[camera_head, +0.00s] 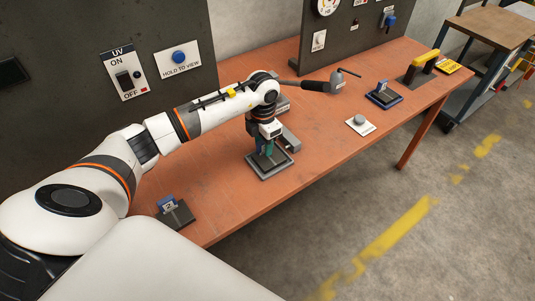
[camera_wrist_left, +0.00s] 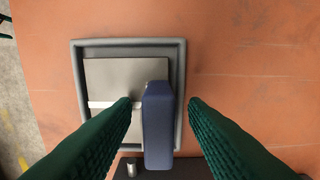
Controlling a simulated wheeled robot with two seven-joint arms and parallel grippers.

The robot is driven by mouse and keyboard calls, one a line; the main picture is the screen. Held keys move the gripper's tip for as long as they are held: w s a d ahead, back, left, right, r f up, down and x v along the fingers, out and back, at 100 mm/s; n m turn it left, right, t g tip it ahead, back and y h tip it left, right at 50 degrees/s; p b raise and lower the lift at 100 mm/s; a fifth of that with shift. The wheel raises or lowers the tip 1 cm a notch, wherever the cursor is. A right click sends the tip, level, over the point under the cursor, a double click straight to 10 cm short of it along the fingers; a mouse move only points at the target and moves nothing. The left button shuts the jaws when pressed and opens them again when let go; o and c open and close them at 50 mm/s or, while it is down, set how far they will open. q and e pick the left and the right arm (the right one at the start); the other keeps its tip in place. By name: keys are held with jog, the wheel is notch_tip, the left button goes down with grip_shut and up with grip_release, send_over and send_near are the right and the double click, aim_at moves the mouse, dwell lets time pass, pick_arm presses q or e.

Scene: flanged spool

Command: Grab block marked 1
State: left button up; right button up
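A dark blue block (camera_wrist_left: 158,125) stands on a grey square tray (camera_wrist_left: 180,60) with a raised rim; the tray also shows in the head view (camera_head: 272,174). My left gripper (camera_wrist_left: 160,104) has its two green fingers apart, one on each side of the block, with visible gaps. In the head view the left gripper (camera_head: 266,150) points down over the tray and mostly hides the block. I cannot read any number on this block. Another blue block (camera_head: 169,203), with a white label that looks like a 2, stands on a dark base at the table's near left. My right gripper is not in view.
The orange table (camera_head: 330,150) is clear to the right of the tray. A grey block lies just behind the gripper. A dark panel rises behind.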

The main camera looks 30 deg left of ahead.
pick_arm(q)
jog(key=shift+c, duration=0.9)
grip_shut()
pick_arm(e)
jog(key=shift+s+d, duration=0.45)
pick_arm(q)
jog(key=shift+r, duration=0.1)
